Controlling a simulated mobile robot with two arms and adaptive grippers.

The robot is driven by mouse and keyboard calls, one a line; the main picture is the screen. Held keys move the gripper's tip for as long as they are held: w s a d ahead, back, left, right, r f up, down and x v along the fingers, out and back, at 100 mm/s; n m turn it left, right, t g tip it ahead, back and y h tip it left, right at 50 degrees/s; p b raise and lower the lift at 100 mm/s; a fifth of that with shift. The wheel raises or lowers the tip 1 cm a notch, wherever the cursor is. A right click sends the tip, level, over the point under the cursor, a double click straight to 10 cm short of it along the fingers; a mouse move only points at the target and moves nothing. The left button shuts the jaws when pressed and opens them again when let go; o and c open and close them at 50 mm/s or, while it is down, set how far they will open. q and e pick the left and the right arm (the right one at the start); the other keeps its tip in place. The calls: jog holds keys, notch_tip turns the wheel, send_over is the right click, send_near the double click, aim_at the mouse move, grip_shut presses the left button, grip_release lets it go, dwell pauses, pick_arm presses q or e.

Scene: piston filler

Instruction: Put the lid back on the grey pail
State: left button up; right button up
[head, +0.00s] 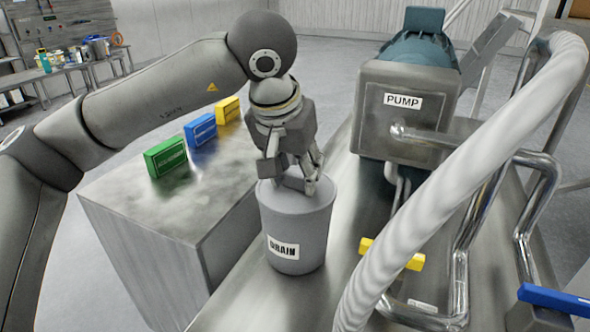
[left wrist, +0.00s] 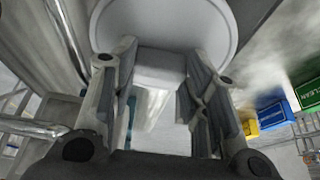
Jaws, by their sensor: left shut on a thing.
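The grey pail (head: 305,222) with a DRAIN label stands upright on the metal surface in the middle of the head view. My left gripper (head: 292,185) is directly over its top, pointing down. In the left wrist view the pale round lid (left wrist: 165,22) fills the top, and its block-shaped handle (left wrist: 158,66) is between my left fingers (left wrist: 158,85), which are shut on it. The lid is at the pail's mouth. My gripper hides much of it in the head view, so I cannot tell if it is fully seated. My right gripper is not in view.
A pump (head: 405,105) with steel pipes stands to the right, and a thick pale hose (head: 455,165) arches across the front right. Green (head: 166,156), blue (head: 201,129) and yellow (head: 228,110) blocks stand on a metal cabinet (head: 165,215) to the left. A yellow handle (head: 392,254) is right of the pail.

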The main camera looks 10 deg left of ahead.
pick_arm(q)
jog(key=o, duration=1.1)
jog(key=shift+o, duration=0.5)
jog(key=o, duration=0.4)
jog(key=shift+r, duration=0.15)
jog(key=shift+r+p, duration=2.55)
jog(key=shift+r, duration=0.8)
